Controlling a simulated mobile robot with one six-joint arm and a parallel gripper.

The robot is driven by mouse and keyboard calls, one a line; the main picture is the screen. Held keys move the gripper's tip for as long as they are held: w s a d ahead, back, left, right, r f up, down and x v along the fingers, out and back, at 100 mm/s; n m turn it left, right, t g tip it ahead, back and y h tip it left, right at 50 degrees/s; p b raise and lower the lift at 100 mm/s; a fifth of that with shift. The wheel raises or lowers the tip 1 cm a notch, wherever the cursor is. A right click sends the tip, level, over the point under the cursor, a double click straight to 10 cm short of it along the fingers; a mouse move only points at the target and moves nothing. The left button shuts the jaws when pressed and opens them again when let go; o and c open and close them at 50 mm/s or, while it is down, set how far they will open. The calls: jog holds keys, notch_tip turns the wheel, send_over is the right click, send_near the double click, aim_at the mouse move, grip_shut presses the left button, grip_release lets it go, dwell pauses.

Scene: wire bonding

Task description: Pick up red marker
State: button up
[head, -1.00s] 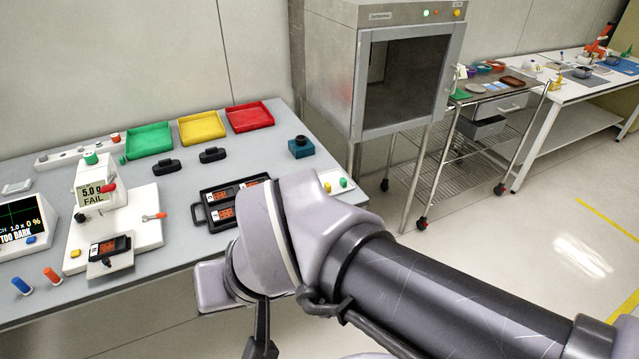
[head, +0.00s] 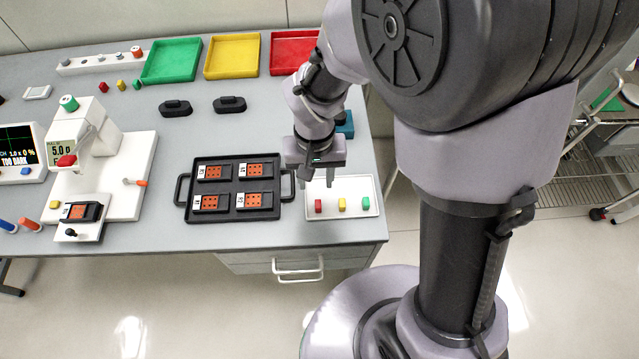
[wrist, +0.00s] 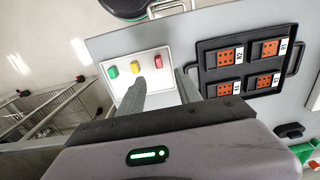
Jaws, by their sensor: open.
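A small red marker (head: 319,205) stands at the left end of a row in a white tray (head: 370,184) at the table's right front corner. A yellow marker (head: 342,204) and a green marker (head: 365,203) are beside it. My gripper (head: 319,178) is open and empty, pointing down over the tray's left part, near the red marker. In the wrist view the red marker (wrist: 158,61) shows just past and between the fingertips (wrist: 161,78). I cannot tell the exact height gap.
A black tray (head: 183,163) with several orange-and-black modules lies just left of the white tray. A teal block (head: 345,125) stands behind my gripper. Green (head: 172,62), yellow (head: 232,57) and red (head: 290,54) bins line the back. A tester (head: 85,138) stands at left.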

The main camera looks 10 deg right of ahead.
jog(key=b, duration=0.2)
send_over(318, 204)
jog(key=f, duration=0.7)
jog(key=shift+s+a+f, duration=0.1)
jog(key=shift+s+a, duration=0.2)
jog(key=shift+s, duration=0.05)
jog(key=f+b, duration=0.1)
jog(key=f, duration=0.1)
jog(key=f+b, duration=0.1)
jog(key=f, duration=0.1)
jog(key=f+b, duration=0.1)
jog(key=shift+w+d+f, duration=0.25)
jog(key=shift+w+f, duration=0.15)
jog(key=shift+r, duration=0.15)
jog(key=shift+c, duration=1.1)
grip_shut()
